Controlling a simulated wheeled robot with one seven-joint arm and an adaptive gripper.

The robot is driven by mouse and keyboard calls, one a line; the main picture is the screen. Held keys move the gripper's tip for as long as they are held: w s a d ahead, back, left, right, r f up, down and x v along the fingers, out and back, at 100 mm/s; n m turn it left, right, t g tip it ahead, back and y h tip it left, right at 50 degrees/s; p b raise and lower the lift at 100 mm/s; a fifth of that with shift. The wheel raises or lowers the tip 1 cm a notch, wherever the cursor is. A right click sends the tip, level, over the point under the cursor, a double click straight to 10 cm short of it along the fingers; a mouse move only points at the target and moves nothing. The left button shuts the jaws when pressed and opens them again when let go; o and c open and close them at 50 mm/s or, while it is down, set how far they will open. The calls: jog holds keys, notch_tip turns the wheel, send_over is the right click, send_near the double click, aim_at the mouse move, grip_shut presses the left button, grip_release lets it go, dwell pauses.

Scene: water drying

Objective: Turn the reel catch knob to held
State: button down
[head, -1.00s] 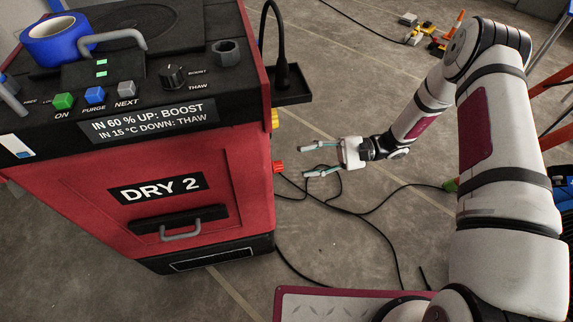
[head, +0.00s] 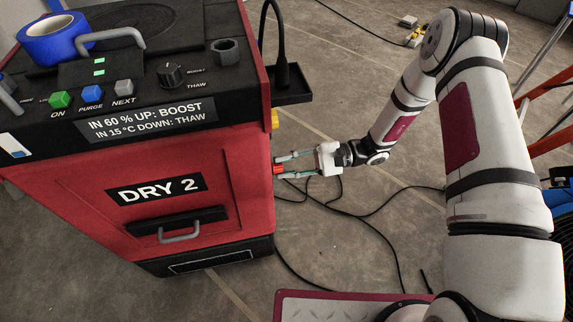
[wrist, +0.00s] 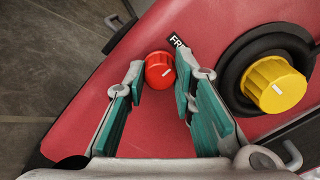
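The red knob (wrist: 159,70) sits on the red side panel of the dryer. A short pale mark on its face lies toward its lower right. A black label (wrist: 177,41) beginning "FR" is beside its upper right; the rest is hidden by my finger. My gripper (wrist: 160,80) is open, with one teal-padded fingertip on each side of the red knob and narrow gaps that look clear of it. In the head view my gripper (head: 279,164) is at the dryer's right side, with the red knob (head: 279,170) between its fingertips. No "held" label is visible.
A yellow knob (wrist: 276,86) on a black round hub is right of my right finger. The dryer (head: 240,190) fills the left of the head view. A black cable (head: 375,208) lies on the floor below my gripper. An orange-and-blue ladder (head: 545,85) stands far right.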

jog(key=shift+m, duration=0.3)
jog(key=m+p, duration=0.2)
jog(key=m, duration=1)
jog(key=shift+m+p, duration=0.3)
jog(key=shift+m, duration=0.1)
jog(key=shift+w+m, duration=0.1)
jog(key=shift+m, duration=2.1)
jog(key=c, duration=1.3)
grip_release()
jog(key=shift+c, duration=0.2)
